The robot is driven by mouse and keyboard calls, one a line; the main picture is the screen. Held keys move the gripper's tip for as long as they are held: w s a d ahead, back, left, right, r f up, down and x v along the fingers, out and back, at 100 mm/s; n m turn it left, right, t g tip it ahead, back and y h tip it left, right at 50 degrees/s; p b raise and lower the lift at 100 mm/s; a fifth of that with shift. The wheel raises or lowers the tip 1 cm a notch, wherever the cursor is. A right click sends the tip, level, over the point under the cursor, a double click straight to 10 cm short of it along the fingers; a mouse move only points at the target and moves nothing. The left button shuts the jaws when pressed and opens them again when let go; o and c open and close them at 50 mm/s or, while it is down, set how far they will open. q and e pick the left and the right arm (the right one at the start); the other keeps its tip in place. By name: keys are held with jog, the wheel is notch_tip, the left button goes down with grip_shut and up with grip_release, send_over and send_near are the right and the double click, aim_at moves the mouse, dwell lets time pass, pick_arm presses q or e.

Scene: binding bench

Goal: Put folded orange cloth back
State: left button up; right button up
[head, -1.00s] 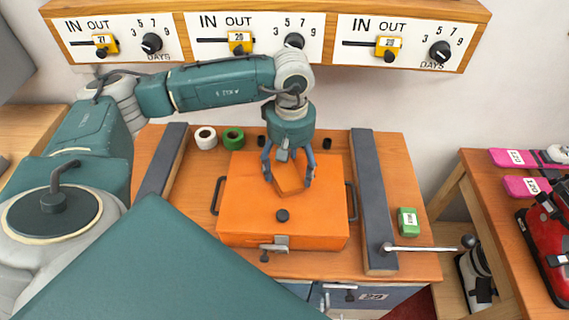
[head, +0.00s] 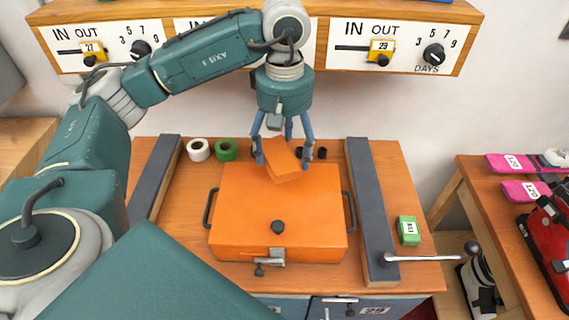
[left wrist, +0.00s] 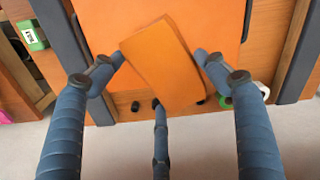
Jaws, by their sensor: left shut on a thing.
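The folded orange cloth (head: 283,160) is a small flat block held between the fingers of my left gripper (head: 283,165), above the back part of the orange case. In the left wrist view the cloth (left wrist: 164,65) lies tilted between the blue fingers (left wrist: 163,75). The orange case (head: 250,210) is closed, with a latch (head: 268,257) at its front and a dark knob (head: 278,227) on its lid. My right gripper is not in view.
The case sits on a wooden bench (head: 410,262) between two dark rails (head: 372,205). White tape (head: 199,150), green tape (head: 226,150) and small black pieces (head: 320,153) are behind it. A green box (head: 408,230) is at the right. A panel with dials (head: 395,47) hangs above.

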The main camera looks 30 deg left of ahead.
pick_arm(q)
jog(key=shift+r, duration=0.3)
jog(key=o, duration=0.5)
jog(key=c, duration=0.4)
jog(key=shift+o, duration=0.2)
